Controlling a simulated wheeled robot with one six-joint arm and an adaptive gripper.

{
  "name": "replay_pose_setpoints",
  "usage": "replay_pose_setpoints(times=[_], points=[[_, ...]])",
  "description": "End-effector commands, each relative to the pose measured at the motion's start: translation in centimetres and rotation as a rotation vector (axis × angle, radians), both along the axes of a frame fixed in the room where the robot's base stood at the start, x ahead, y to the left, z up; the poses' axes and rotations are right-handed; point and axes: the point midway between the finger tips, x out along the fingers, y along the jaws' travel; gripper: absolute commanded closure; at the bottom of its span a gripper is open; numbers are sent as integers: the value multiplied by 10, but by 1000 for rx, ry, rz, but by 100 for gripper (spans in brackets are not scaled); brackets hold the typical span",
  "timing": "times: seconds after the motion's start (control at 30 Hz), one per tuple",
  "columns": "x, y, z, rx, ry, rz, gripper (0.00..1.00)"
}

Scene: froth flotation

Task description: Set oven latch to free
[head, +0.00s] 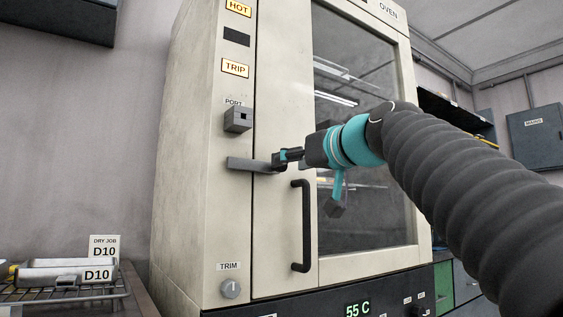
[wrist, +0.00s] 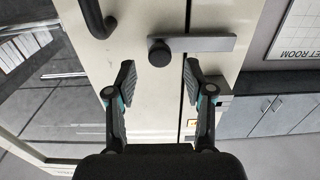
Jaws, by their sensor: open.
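The oven latch (head: 246,164) is a flat grey bar. It lies level across the seam between the oven's door and its left front strip, above the door handle. In the wrist view, which looks upside down, the latch bar (wrist: 208,43) has a dark round knob (wrist: 159,53) at one end. My gripper (head: 281,158) is at the right end of the bar in the head view and hides that end. In the wrist view my gripper (wrist: 159,74) is open, its fingertips apart just short of the knob, with nothing between them. I cannot tell whether it touches the latch.
The black door handle (head: 301,226) stands below the latch; it also shows in the wrist view (wrist: 98,18). A grey port block (head: 238,119) juts out above the bar. A trim knob (head: 231,289) sits low. A rack (head: 70,294) with trays is at lower left.

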Motion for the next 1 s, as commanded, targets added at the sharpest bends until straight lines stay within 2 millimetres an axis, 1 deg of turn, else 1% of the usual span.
replay_pose_setpoints(times=[0.03,0.1,0.3,0.43,0.7,0.77,0.8,0.87,0.9,0.93,1.0], points=[[8,6,1,0,2,3,47],[17,12,1,-1,1,2,47],[34,23,0,0,1,0,47],[38,25,0,0,0,-1,47],[38,25,0,0,0,-1,47],[38,25,0,0,0,-1,62],[38,25,0,0,0,-1,72],[38,25,0,0,0,-1,87],[38,25,0,0,0,-1,97],[38,25,0,0,0,-1,100],[38,25,0,0,0,-1,100]])
